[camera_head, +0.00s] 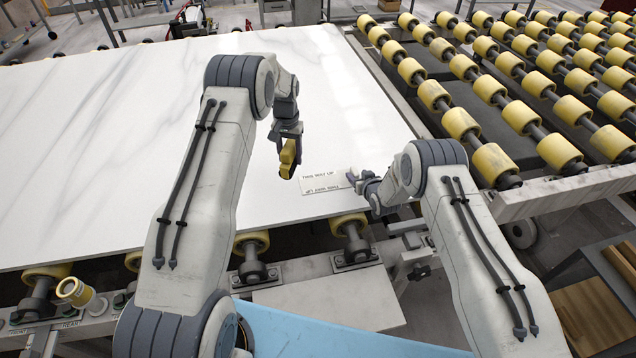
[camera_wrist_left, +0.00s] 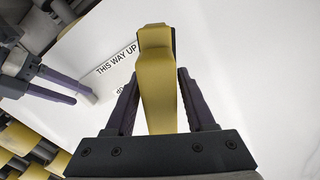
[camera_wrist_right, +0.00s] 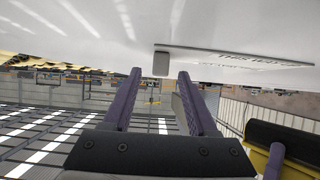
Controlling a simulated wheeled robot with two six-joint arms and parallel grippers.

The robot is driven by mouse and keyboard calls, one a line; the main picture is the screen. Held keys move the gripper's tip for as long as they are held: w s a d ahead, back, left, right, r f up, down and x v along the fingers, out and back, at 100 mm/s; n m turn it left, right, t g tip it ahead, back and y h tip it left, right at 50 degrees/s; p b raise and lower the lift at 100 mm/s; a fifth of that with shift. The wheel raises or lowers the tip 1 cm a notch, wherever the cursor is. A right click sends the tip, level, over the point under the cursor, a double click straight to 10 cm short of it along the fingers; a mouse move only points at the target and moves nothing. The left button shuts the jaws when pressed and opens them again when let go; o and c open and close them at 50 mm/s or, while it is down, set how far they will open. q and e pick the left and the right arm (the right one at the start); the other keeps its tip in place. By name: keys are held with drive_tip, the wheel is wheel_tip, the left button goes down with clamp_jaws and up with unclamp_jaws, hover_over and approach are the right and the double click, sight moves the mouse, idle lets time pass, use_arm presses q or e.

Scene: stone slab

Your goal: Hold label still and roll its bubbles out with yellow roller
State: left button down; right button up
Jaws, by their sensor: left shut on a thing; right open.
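The white label (camera_head: 318,185), printed "THIS WAY UP", lies on the pale stone slab (camera_head: 130,110) near its front edge; it also shows in the left wrist view (camera_wrist_left: 112,72). My left gripper (camera_head: 290,145) is shut on the yellow roller (camera_head: 288,160) and holds it at the label's left end. The roller fills the middle of the left wrist view (camera_wrist_left: 157,85) and hides part of the label. I cannot tell whether it touches the slab. My right gripper (camera_head: 357,178) is open at the label's right end. A small grey tab (camera_wrist_right: 160,63) shows just beyond its fingertips.
A conveyor of yellow rollers (camera_head: 500,80) stands to the right of the slab. A yellow cylindrical piece (camera_head: 75,291) stands on the frame at the front left. The slab left of the label is clear. A wooden-topped box (camera_head: 600,310) is at the lower right.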

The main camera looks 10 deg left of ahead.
sight(292, 164)
drive_tip(key=v, duration=1)
drive_tip(key=shift+a, duration=0.1)
